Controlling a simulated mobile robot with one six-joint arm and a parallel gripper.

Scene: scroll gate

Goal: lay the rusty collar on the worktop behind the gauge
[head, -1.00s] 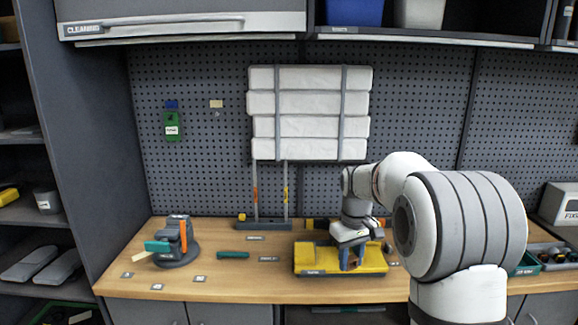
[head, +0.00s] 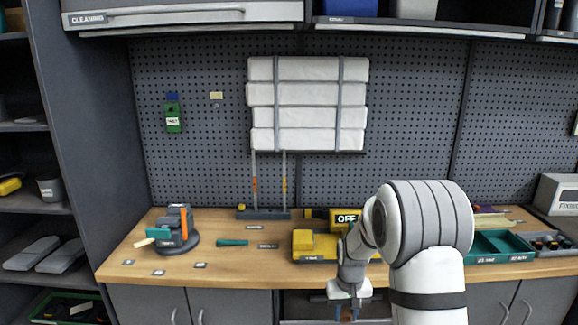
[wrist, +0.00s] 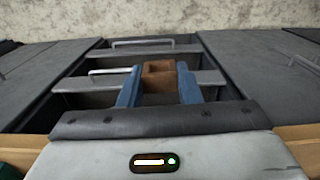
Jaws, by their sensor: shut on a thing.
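My gripper (head: 343,316) hangs in front of the worktop's front edge, below its level. In the wrist view its blue fingers (wrist: 158,90) are shut on a brown block-like piece with a notch, which appears to be the rusty collar (wrist: 159,78). The worktop (head: 222,262) is wooden. A yellow stepped device (head: 312,244) sits on it, just behind and left of my wrist. A yellow unit with an OFF display (head: 347,217) stands further back, partly hidden by my arm. Their labels are too small to tell which is the gauge.
A clamp-like tool (head: 174,232) stands at the worktop's left, with a teal bar (head: 232,242) beside it. Green trays (head: 497,245) are at the right. Grey cabinet fronts with handles (wrist: 128,71) lie below my gripper. White strapped packs (head: 307,104) hang above the back.

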